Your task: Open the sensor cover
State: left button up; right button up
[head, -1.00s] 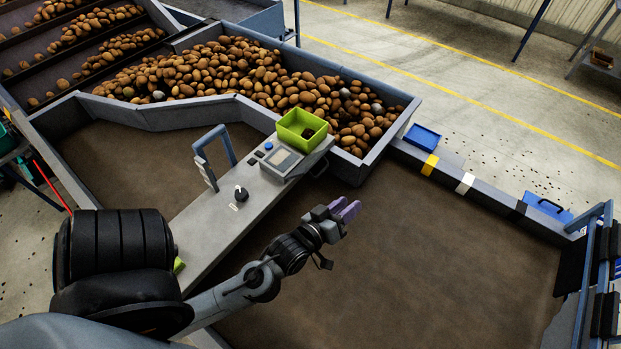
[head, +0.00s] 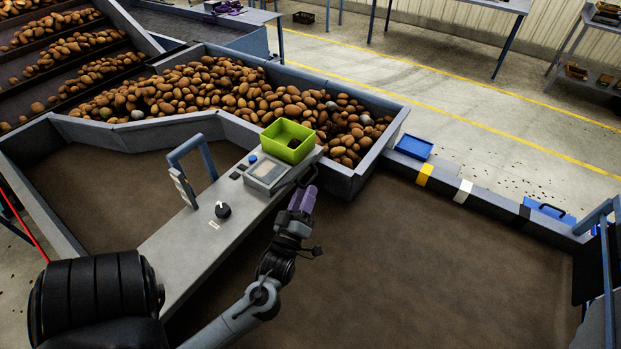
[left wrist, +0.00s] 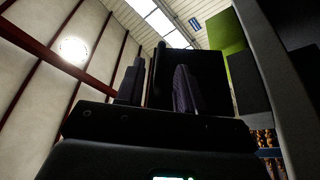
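My left gripper (head: 302,198) has purple fingers and points toward the far end of the grey console. In the left wrist view the fingers (left wrist: 157,82) stand apart, with a dark flat piece behind them. A small black handle (head: 309,176) sits on the console's side just beyond the fingertips. Whether they touch it I cannot tell. No part is clearly recognisable as the sensor cover; the handle may belong to it. The console top carries a grey box with a screen (head: 265,174) and a black knob (head: 222,210). My right gripper is not in view.
A green bin (head: 288,141) stands on the console's end, close above my gripper. A blue frame handle (head: 195,160) rises from the console's left edge. Potatoes (head: 225,90) fill the trough behind. The brown surface (head: 420,260) to the right is clear.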

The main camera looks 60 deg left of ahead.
aim_at(311, 179)
pick_arm(q)
jog(key=shift+p+x, duration=0.4)
jog(key=shift+x, duration=2)
grip_shut()
